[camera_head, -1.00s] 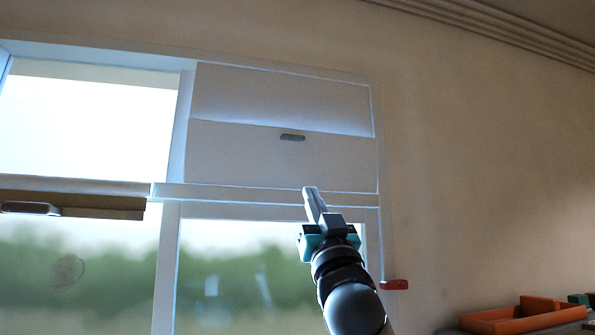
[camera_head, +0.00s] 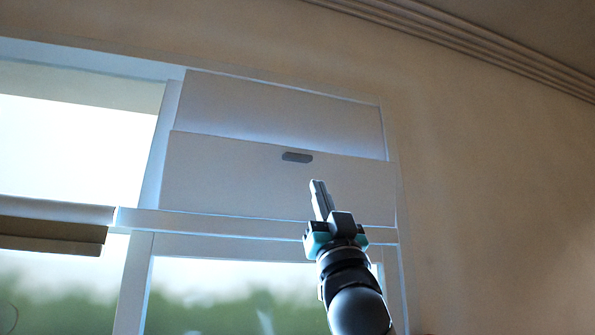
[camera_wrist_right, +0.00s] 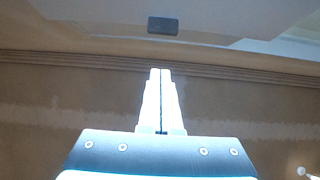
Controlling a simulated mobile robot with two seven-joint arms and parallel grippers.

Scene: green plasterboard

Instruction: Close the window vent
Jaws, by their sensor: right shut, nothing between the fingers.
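The window vent (camera_head: 240,185) is a white panel in the upper right of the window in the head view. Its top edge stands out from the frame, so it looks tilted open into the room. A small grey handle (camera_head: 297,157) sits near that top edge. My right gripper (camera_head: 318,184) is shut and empty, its fingers pointing up in front of the panel, just below and right of the handle. In the right wrist view the shut fingertips (camera_wrist_right: 160,72) lie below the handle (camera_wrist_right: 162,25), with a visible gap. My left gripper is out of view.
The white crossbar (camera_head: 240,224) runs below the vent. Bare wall (camera_head: 490,200) lies to the right, with ceiling moulding (camera_head: 470,45) above. The space in front of the wall looks free.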

